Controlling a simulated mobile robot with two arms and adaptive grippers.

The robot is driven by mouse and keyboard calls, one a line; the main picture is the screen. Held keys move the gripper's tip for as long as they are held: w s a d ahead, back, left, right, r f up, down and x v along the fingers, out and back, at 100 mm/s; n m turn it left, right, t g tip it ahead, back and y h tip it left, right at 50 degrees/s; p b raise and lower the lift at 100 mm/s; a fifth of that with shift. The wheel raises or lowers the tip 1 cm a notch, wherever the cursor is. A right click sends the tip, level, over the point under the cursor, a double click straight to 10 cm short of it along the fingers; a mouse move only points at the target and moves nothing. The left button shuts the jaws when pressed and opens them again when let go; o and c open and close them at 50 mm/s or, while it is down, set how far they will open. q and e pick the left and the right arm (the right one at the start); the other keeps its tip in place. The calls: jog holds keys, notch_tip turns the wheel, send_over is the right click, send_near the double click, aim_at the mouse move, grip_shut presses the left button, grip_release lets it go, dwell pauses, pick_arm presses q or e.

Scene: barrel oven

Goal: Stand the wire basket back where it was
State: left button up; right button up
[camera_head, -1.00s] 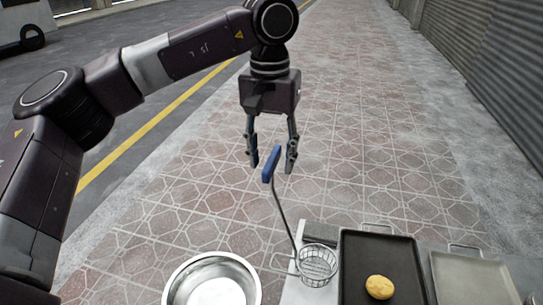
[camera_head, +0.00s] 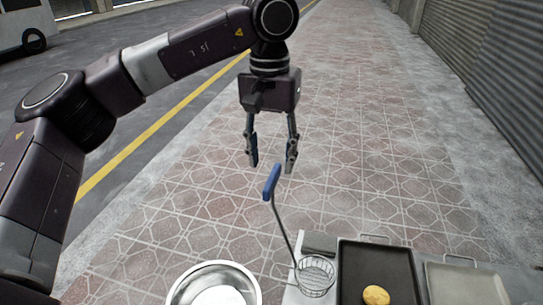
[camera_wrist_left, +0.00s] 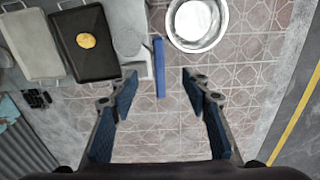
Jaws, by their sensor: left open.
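The wire basket (camera_head: 315,277) stands on a light surface between the metal bowl and the dark tray. Its thin handle rises up and to the left, ending in a blue grip (camera_head: 272,182). In the left wrist view the blue grip (camera_wrist_left: 159,68) lies ahead of the fingertips, between their lines. My left gripper (camera_head: 271,168) is open and empty, with its fingertips just above the grip in the head view and apart from it. The open fingers also show in the left wrist view (camera_wrist_left: 158,82). My right gripper is not seen.
A shiny metal bowl (camera_head: 215,271) is left of the basket. A dark tray (camera_head: 352,262) with a yellow round piece (camera_head: 376,295) is to its right, then a grey tray (camera_head: 450,274). A dark grey block (camera_head: 320,243) sits behind the basket. The paved ground beyond is clear.

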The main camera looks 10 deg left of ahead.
pick_arm(q)
jog(key=shift+r+p, duration=1.4)
jog(key=shift+r, duration=0.45)
